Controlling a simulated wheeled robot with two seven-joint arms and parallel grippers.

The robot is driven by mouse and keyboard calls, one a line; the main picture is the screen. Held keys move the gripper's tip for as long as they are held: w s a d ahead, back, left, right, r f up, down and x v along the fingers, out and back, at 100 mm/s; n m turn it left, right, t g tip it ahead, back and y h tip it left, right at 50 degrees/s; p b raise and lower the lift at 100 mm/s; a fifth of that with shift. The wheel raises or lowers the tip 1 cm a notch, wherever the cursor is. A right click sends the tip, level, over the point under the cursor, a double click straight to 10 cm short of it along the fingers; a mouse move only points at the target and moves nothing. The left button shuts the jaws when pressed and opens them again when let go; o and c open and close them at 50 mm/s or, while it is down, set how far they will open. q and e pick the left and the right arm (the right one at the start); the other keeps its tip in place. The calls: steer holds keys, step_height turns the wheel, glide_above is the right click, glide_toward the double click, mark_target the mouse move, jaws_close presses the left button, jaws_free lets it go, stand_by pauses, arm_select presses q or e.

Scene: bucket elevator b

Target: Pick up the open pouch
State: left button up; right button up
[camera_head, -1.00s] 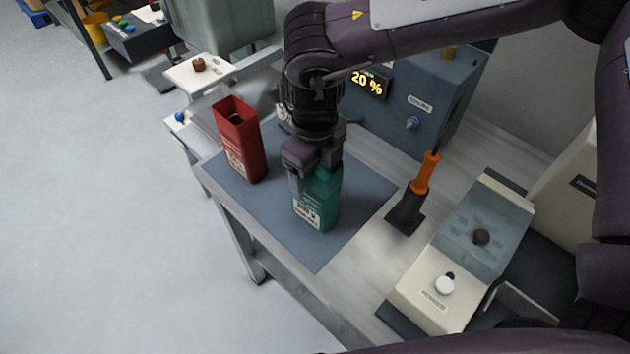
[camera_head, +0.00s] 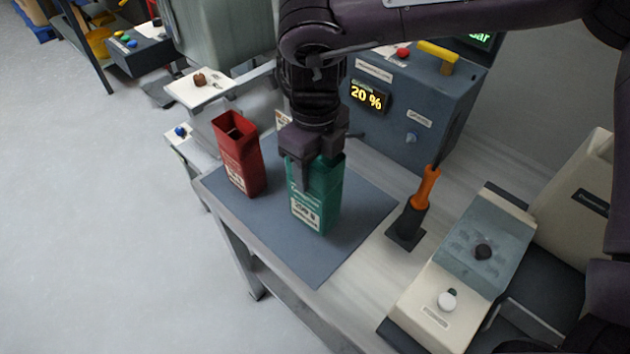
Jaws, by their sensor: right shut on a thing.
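A teal pouch (camera_head: 319,201) with a pale label stands upright over the grey-blue mat, held near its top by my right gripper (camera_head: 318,165). One finger lies in front of its upper left side. The pouch seems slightly above the mat, but I cannot see a clear gap. Its top rim looks open, partly hidden by the gripper. A red pouch (camera_head: 241,160) with an open top stands on the mat to the left, apart from the gripper. My left gripper is not in view.
The mat (camera_head: 320,262) lies on a light bench. Behind it stands a grey box with a 20 % display (camera_head: 366,96). An orange-handled tool (camera_head: 426,187) in a black holder and a cream device (camera_head: 440,300) stand to the right. The mat's front is clear.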

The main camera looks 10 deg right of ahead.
step_height(320, 180, up, 15)
steer(key=p, duration=0.1)
steer(key=w+d+f+n, duration=0.3)
steer(key=d+n, duration=0.2)
steer(key=n, duration=0.9)
steer(key=w+d+f+n, duration=0.4)
steer(key=d+n, duration=0.1)
steer(key=n, duration=0.9)
steer(key=shift+w+n, duration=0.3)
steer(key=shift+a+r, duration=0.1)
